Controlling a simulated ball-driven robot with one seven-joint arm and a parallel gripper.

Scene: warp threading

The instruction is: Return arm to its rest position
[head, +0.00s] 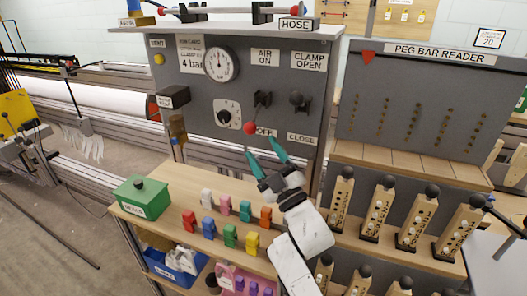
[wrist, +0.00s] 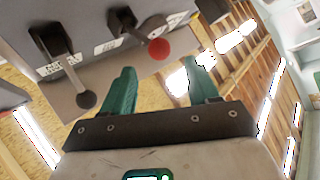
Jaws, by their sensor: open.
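My gripper (head: 266,151) has two green fingers and is held up in front of the grey control panel (head: 194,86). In the wrist view the fingers (wrist: 160,85) stand apart with nothing between them. In the head view the red-knobbed lever (head: 250,128) is just above and left of the fingertips. In the wrist view the red knob (wrist: 159,49) shows beyond the fingers, and I see no contact. The black-knobbed lever (head: 297,98) is to its right in the head view. My white arm reaches up from the lower right, over the wooden shelf.
Coloured clips (head: 230,235) and a green box (head: 143,198) sit on the wooden shelf (head: 165,180) below. Wooden peg bars (head: 384,207) with black knobs stand at right under the peg bar reader (head: 425,110). A loom frame lies at left. Open floor (head: 50,225) shows at lower left.

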